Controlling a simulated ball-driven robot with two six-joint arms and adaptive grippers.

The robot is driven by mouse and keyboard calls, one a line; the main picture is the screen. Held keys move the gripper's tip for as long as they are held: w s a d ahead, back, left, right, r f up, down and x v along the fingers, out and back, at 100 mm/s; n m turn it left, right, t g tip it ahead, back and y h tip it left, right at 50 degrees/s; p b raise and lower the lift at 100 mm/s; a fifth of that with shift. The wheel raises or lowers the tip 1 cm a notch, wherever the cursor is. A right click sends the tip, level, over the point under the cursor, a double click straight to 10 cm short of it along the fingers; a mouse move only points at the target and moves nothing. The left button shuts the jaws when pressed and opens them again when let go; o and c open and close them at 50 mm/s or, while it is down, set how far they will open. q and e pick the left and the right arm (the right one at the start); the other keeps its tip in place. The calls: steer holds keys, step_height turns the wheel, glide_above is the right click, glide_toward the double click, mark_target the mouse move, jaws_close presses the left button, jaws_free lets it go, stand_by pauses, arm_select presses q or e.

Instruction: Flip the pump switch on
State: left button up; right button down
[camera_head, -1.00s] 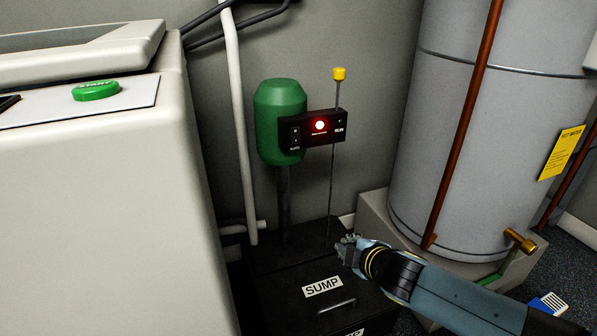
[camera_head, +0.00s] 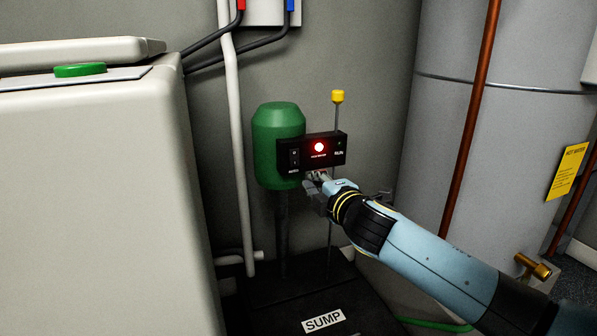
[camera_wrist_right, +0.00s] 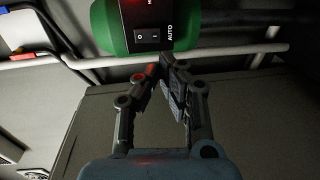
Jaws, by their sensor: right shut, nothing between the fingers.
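The pump is a green rounded body (camera_head: 276,134) with a black control box (camera_head: 325,150) on its front. The box carries a glowing red light (camera_head: 319,147) and, on its left, a small black rocker switch (camera_head: 295,157) labelled AUTO. The switch also shows in the right wrist view (camera_wrist_right: 148,38), with its two halves marked. My right gripper (camera_head: 313,181) is just below the box, apart from the switch. In the right wrist view its fingertips (camera_wrist_right: 168,62) are together and empty, pointing up toward the switch. My left gripper is not in view.
A black sump lid (camera_head: 290,285) lies below the pump. A yellow-topped rod (camera_head: 337,97) rises behind the box. A white pipe (camera_head: 233,150) runs up at its left. A white machine (camera_head: 90,200) stands left, and a grey tank (camera_head: 490,120) right.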

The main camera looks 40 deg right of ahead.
mark_target(295, 166)
steer(key=b+x, duration=0.2)
steer(key=x, duration=0.7)
steer(key=shift+w+d+f, duration=0.1)
steer(key=shift+w+f, duration=0.1)
steer(key=shift+w, duration=0.05)
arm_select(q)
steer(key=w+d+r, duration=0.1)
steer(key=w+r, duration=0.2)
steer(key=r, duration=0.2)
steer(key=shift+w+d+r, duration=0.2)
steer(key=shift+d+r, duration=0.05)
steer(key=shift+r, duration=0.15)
arm_select(e)
steer(key=shift+w+d, duration=0.1)
steer(key=shift+w, duration=0.3)
